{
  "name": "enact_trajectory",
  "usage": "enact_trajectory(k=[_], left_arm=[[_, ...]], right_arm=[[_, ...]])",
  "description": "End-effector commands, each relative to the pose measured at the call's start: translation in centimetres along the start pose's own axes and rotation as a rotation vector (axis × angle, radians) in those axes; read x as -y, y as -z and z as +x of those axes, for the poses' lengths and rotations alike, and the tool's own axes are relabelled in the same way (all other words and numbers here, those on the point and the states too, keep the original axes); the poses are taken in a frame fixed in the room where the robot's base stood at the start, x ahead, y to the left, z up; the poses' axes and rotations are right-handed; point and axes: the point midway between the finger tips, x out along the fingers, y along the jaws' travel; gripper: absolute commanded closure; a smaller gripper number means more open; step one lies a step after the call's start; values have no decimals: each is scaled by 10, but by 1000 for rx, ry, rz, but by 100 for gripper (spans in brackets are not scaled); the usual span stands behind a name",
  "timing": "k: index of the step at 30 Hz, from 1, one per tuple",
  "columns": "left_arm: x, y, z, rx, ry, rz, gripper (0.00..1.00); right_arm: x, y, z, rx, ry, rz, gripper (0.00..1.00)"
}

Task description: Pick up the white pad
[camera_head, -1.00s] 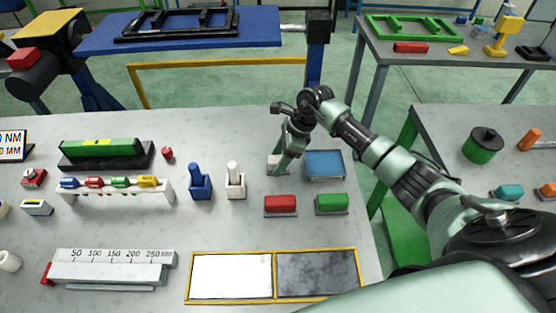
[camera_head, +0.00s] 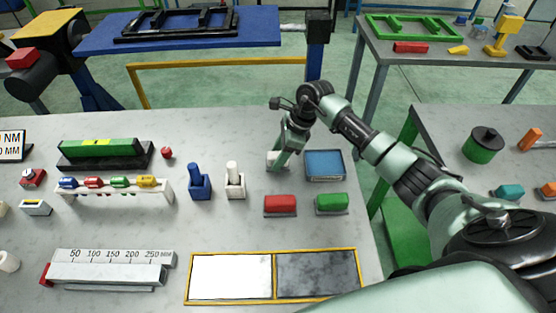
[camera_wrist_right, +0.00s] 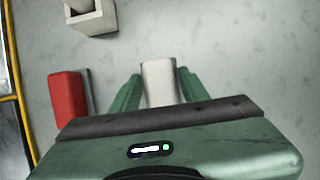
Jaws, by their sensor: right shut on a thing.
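The white pad (camera_wrist_right: 159,82) is between the two green fingers of my right gripper (camera_wrist_right: 155,90) in the right wrist view. In the head view the right gripper (camera_head: 279,163) points down at the grey table, and the pad (camera_head: 272,158) is mostly hidden behind its fingers. The gripper is shut on the pad. I cannot tell whether the pad still touches the table. My left gripper is not in view.
A blue pad (camera_head: 324,164) in a tray lies just right of the gripper. A red block (camera_head: 281,204) and a green block (camera_head: 331,202) lie in front. White (camera_head: 235,184) and blue (camera_head: 199,184) holders stand to the left. A yellow-framed panel (camera_head: 274,301) lies at the front.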

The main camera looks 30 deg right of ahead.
Motion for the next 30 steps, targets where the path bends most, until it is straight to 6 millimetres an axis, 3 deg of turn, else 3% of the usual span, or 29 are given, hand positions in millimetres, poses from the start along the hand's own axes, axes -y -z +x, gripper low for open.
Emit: enact_trajectory(k=[18,24,30], left_arm=[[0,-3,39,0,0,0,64],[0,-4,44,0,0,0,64],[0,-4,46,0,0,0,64]], right_arm=[[1,-53,-128,2,7,-2,100],[1,-64,-155,2,4,-1,100],[0,-69,-168,0,2,-1,100]])
